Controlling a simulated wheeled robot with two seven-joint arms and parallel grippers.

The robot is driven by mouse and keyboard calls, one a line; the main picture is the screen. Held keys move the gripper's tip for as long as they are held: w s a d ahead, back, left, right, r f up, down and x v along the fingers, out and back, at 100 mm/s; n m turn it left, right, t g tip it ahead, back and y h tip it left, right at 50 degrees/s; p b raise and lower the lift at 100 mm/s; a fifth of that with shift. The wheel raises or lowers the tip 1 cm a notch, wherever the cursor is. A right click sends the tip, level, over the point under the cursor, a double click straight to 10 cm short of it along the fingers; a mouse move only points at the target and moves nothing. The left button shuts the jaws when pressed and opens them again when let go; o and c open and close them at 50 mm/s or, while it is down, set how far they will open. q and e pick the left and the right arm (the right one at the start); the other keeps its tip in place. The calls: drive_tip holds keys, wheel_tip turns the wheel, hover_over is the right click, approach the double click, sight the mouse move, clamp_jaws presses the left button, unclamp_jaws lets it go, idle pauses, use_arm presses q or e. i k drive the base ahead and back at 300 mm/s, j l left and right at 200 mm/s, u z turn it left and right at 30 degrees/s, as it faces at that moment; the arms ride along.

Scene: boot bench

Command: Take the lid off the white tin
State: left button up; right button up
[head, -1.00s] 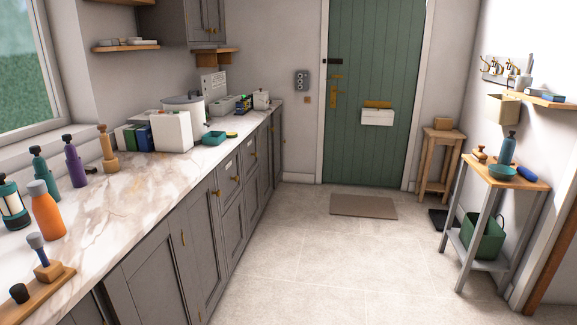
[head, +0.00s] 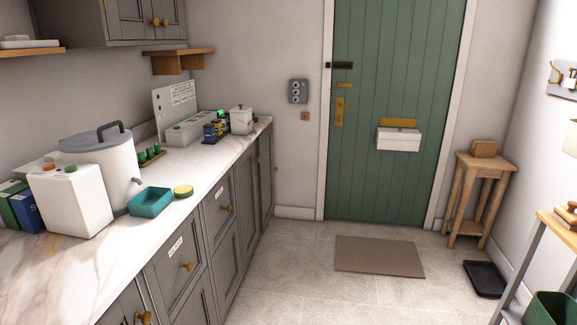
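A small white lidded tin (head: 241,121) stands upright near the far end of the counter. Its pale lid (head: 241,109) with a small dark knob is on it. A much larger white drum (head: 112,178) with a grey lid (head: 97,140) and a black handle stands nearer on the same counter. Neither of my grippers shows in the head view.
A teal tray (head: 151,202) and a yellow-green round thing (head: 183,191) lie by the counter's front edge. Dark small jars (head: 214,130) and a grey box (head: 190,128) stand left of the small tin. A white box (head: 70,200) stands nearer.

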sight(237, 109)
drive_tip(key=i, duration=2.4)
